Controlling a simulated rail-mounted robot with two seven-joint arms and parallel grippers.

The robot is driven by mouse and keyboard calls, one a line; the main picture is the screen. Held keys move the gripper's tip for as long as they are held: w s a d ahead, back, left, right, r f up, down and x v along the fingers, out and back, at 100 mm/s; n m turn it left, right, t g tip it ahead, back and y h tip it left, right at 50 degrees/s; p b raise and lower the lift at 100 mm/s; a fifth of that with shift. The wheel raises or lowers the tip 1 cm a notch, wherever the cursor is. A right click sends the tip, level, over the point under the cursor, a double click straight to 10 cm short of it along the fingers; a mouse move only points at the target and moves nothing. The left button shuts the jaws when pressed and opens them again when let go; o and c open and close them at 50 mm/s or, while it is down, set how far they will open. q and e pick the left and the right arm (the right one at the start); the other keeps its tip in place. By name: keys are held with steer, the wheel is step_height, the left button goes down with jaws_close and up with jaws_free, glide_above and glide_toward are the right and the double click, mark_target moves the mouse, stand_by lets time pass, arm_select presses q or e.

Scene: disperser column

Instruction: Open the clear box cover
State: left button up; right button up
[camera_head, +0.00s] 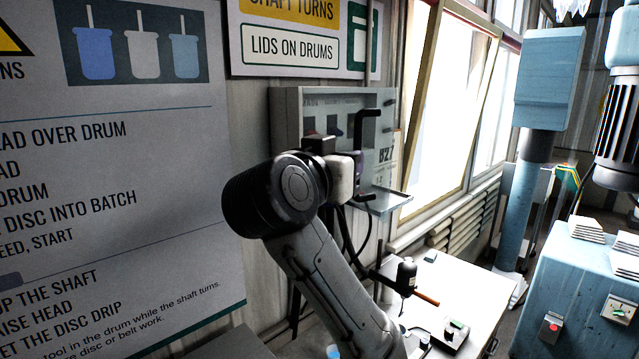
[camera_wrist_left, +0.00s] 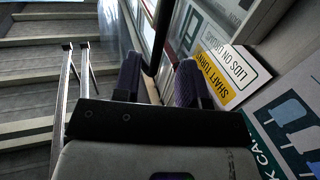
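My left gripper (camera_head: 358,172) is at that handle, and my arm hides the box's lower left. In the left wrist view, the left gripper's two purple-padded fingers (camera_wrist_left: 158,85) stand apart with a dark bar (camera_wrist_left: 160,40) between them. A gap shows, so the gripper looks open around the bar; contact is unclear. My right gripper is not in view.
Below the box is a small pale shelf (camera_head: 385,201). A blue machine (camera_head: 570,275) is at the right. Windows (camera_head: 450,110) and a large wall poster (camera_head: 120,170) flank the box.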

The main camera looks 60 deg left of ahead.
arm_select(q)
steer(key=b+v, duration=0.1)
steer(key=v, duration=0.6)
stand_by(0.6)
